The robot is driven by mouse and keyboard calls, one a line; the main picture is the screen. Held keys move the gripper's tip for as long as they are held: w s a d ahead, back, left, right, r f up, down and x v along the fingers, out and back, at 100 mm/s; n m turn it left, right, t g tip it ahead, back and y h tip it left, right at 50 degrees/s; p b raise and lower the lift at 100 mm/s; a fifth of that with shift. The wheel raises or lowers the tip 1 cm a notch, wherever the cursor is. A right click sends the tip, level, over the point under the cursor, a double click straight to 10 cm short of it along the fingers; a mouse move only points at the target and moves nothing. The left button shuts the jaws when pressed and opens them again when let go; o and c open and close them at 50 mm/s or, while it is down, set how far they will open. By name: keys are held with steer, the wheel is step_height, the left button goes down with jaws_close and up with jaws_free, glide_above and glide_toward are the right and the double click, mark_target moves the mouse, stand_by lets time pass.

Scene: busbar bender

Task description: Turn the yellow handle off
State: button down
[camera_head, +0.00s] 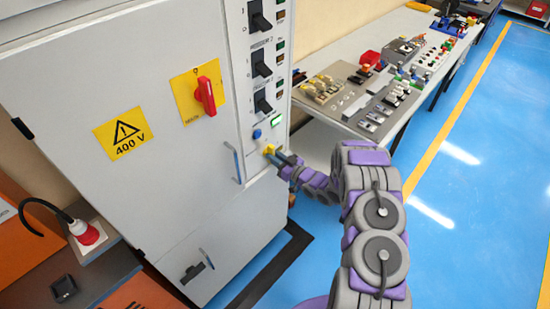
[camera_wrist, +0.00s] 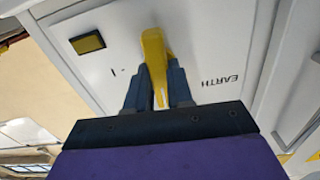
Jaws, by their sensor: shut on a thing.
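The yellow handle (camera_wrist: 154,58) is on a white panel face in the wrist view, with the word EARTH printed to its right and a short line mark to its left. It runs from its top end at the panel down between my fingers. My gripper (camera_wrist: 157,80) has its two dark fingers on either side of the handle, shut on it. In the head view the yellow handle (camera_head: 269,150) shows small at the lower part of the cabinet's control strip, with my gripper (camera_head: 277,157) at it. The fingers partly hide the handle there.
The grey cabinet (camera_head: 130,190) carries black switches (camera_head: 261,62), a red rotary switch (camera_head: 205,95) on a yellow plate, and a 400 V sign (camera_head: 123,132). A table (camera_head: 330,122) with electrical parts stands to the right. The blue floor is clear at right.

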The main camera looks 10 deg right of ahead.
steer(key=shift+f+n, duration=0.2)
steer(key=shift+n, duration=0.3)
steer(key=c, duration=1.4)
jaws_free()
steer(key=shift+c, duration=0.2)
steer(key=o, duration=0.3)
steer(key=shift+w+f, duration=0.15)
steer(key=shift+o, duration=0.7)
steer(key=shift+r, duration=0.2)
steer(key=p+v, duration=0.1)
steer(key=v, duration=1.6)
steer(key=shift+s+d, duration=0.15)
steer(key=shift+s, duration=0.05)
steer(key=shift+w, duration=0.1)
